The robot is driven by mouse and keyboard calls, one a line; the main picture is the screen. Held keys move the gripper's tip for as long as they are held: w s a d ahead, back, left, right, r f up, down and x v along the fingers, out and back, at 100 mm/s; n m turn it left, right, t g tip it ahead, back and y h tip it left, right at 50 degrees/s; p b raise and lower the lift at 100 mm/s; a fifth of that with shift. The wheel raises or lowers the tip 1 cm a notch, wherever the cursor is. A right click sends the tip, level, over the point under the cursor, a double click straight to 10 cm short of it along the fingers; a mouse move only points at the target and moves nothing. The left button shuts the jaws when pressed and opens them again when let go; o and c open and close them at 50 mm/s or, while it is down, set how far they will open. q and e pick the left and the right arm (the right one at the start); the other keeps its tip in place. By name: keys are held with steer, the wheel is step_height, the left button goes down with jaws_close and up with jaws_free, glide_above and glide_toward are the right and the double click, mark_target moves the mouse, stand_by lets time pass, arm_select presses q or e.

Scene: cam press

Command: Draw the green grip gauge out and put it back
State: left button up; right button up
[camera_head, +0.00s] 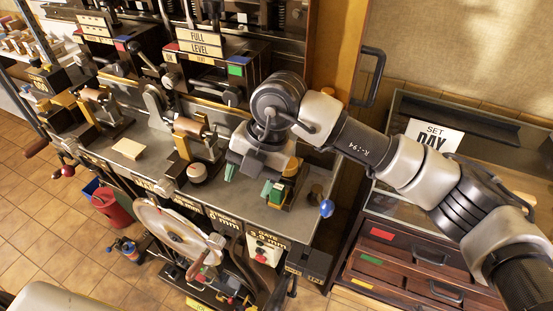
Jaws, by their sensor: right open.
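The green grip gauge (277,194) is a small green piece that stands in a dark and yellow holder near the right end of the grey bench top (225,211). My right gripper (248,181) is open and points down over the bench, its two green-tipped fingers spread apart. Its right finger is close to the gauge; I cannot tell whether they touch. Nothing shows between the fingers. The gripper body hides part of the bench and the back of the holder. My left gripper is not in view.
A blue ball knob (326,208) sticks out at the bench's right end. A lever press with a copper roller (195,130) stands left of my gripper. A large pale wheel (172,232) is below the front edge. A glass case (400,105) stands right.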

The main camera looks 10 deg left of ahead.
mark_target(276, 197)
steer(key=w+d+h, duration=0.1)
steer(key=w+d+m+t+h, duration=0.1)
steer(key=w+d+t+h, duration=0.1)
steer(key=d, duration=0.1)
steer(key=shift+w+r, duration=0.3)
steer(key=shift+w, duration=0.1)
step_height(276, 197, down, 10)
steer(key=p, duration=0.3)
steer(key=shift+r+p, duration=0.25)
steer(key=shift+p, duration=0.05)
steer(key=shift+a+f, duration=0.1)
steer(key=shift+f, duration=0.45)
steer(key=c, duration=1.1)
steer(key=shift+s+a+p, duration=0.5)
steer(key=shift+s+p, duration=0.05)
steer(key=shift+s, duration=2.2)
step_height(276, 197, up, 6)
steer(key=p, duration=0.2)
